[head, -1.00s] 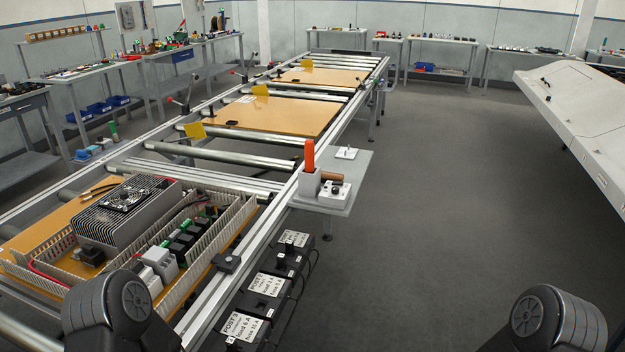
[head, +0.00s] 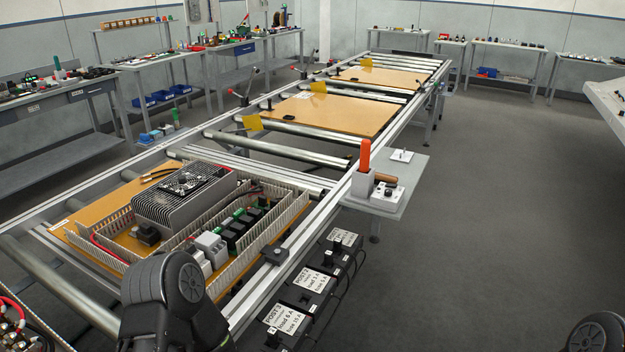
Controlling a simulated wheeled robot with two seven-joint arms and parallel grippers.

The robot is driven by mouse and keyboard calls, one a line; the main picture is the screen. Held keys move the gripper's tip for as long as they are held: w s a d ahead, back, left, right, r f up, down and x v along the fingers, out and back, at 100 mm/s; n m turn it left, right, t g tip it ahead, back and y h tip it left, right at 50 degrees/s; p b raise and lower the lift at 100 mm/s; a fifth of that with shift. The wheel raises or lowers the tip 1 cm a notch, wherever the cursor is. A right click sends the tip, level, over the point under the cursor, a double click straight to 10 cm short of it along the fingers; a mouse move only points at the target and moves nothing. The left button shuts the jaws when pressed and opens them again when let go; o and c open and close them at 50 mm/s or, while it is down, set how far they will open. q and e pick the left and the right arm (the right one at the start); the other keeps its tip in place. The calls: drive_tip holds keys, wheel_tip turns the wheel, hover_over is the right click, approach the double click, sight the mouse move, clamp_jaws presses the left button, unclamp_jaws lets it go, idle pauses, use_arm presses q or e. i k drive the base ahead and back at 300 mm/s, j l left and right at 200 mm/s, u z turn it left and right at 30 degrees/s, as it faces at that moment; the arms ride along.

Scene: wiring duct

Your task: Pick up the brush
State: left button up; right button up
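No brush can be made out for certain. On a small grey side shelf (head: 397,205) at the right of the conveyor frame, an orange handle (head: 365,156) stands upright in a light grey holder (head: 362,183). A short brown cylinder (head: 385,178), maybe a wooden handle, lies behind a white block with dark knobs (head: 388,193); its far side is hidden. Either could belong to the brush. Only black joints of my two arms show at the bottom edge, well short of the shelf. Neither of my grippers is in view.
A wooden panel (head: 92,213) with a finned grey unit (head: 183,194) and slotted ducts lies on the near rollers. Black labelled boxes (head: 290,310) hang beside the rail below the shelf. The floor (head: 480,240) right of the conveyor is clear.

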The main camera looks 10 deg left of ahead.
sight(379, 177)
drive_tip(key=u, duration=0.35)
drive_tip(key=i+l+u, duration=0.15)
drive_tip(key=u, duration=0.2)
drive_tip(key=l+u, duration=0.1)
drive_tip(key=u, duration=0.25)
drive_tip(key=i+l+u, duration=0.2)
drive_tip(key=l, duration=0.3)
drive_tip(key=i+l+u, duration=0.25)
drive_tip(key=l, duration=0.25)
drive_tip(key=l+u, duration=0.2)
drive_tip(key=l, duration=0.35)
drive_tip(key=i+l+u, duration=0.1)
drive_tip(key=l+u, duration=0.15)
drive_tip(key=l, duration=0.95)
drive_tip(key=i+l, duration=0.1)
drive_tip(key=l, duration=0.55)
